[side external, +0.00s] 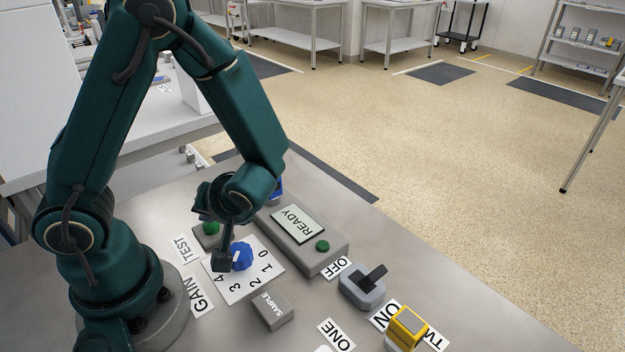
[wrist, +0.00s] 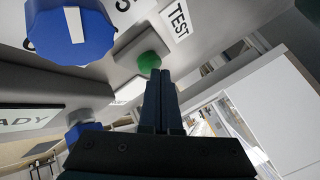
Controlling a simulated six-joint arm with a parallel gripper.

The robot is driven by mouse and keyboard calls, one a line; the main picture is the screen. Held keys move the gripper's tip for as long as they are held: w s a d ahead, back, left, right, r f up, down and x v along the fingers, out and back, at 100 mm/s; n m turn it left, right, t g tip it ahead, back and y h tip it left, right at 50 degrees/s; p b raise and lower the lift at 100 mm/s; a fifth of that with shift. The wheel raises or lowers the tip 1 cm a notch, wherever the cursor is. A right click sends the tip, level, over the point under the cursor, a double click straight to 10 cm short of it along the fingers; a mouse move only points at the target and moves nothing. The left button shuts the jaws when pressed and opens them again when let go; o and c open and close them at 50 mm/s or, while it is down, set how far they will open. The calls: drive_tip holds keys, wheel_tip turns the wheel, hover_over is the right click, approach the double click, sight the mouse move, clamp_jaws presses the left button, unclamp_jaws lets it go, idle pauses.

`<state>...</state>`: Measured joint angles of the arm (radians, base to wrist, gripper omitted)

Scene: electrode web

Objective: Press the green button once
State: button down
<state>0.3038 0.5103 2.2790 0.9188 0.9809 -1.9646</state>
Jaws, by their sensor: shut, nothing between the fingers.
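A green button (side external: 211,228) sits on a small grey box beside the TEST label, behind my arm's end in the side view. In the wrist view the green button (wrist: 148,62) shows just beyond and slightly left of my fingertips. My gripper (side external: 223,262) is low over the panel, close to the blue knob (side external: 242,257) in the side view. In the wrist view my gripper (wrist: 160,73) has its two fingers together, with nothing between them. I cannot tell whether the fingertips touch the button or the panel.
A grey READY display box (side external: 300,235) carries another round green part (side external: 322,246). A SAMPLE block (side external: 273,311), a black-lever switch (side external: 363,287) and a yellow-topped switch (side external: 407,328) stand toward the front right. The blue knob also shows at upper left in the wrist view (wrist: 70,35).

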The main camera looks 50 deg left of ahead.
sight(212, 226)
idle(0.5)
drive_tip(key=shift+r, duration=0.85)
drive_tip(key=shift+r, duration=2.5)
drive_tip(key=d+r+m+t+h, duration=0.6)
drive_tip(key=d+m+h, duration=0.3)
drive_tip(key=d+m, duration=0.1)
drive_tip(key=shift+d+t, duration=0.3)
drive_tip(key=shift+d, duration=0.4)
